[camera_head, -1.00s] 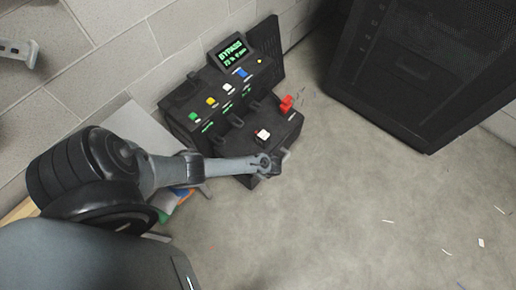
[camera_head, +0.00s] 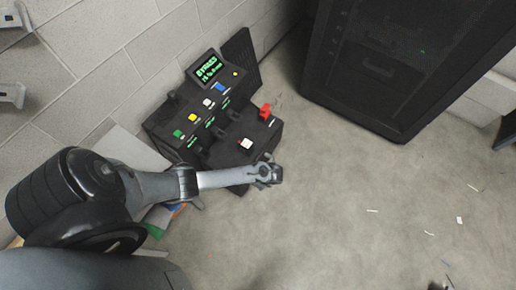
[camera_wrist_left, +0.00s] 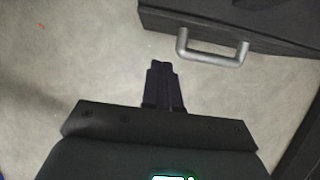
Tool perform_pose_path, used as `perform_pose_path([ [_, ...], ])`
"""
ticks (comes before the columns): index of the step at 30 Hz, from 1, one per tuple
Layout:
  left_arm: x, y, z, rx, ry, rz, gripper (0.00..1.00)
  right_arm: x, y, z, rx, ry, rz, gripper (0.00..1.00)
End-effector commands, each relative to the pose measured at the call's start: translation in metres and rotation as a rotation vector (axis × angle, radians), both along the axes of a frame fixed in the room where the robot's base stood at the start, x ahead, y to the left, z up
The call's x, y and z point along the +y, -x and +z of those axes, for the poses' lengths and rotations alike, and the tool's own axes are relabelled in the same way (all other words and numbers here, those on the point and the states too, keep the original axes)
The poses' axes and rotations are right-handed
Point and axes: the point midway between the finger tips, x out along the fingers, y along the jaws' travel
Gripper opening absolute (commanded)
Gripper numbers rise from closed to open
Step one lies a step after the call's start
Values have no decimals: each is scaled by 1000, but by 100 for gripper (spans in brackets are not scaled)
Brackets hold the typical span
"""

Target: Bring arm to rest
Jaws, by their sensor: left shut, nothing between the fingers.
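My left arm comes in from the left in the head view and reaches along the front of a black control console (camera_head: 222,150). My left gripper (camera_head: 272,174) is just off the console's front right corner, above the floor. In the left wrist view the two dark fingers (camera_wrist_left: 163,72) are together with nothing between them. They point at bare floor, beside a dark box (camera_wrist_left: 265,25) with a grey metal handle (camera_wrist_left: 212,55), and appear apart from it. My right gripper is in neither view.
The console carries a green-lit display (camera_head: 207,68), coloured buttons, a white button (camera_head: 246,143) and a red switch (camera_head: 265,111). A tall black cabinet (camera_head: 390,70) stands at the back right. A block wall (camera_head: 100,60) runs behind. The floor (camera_head: 350,210) at right is open, with small scraps.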

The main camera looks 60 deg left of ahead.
Motion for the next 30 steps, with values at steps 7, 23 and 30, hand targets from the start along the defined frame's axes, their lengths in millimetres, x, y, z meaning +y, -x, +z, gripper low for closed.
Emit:
perform_pose_path([
  [7,-4,13,7,21,1,-1,0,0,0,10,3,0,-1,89],
  [23,-97,159,77,58,188,85,0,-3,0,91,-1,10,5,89],
  [30,-132,154,210,-144,289,329,0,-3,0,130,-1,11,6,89],
])
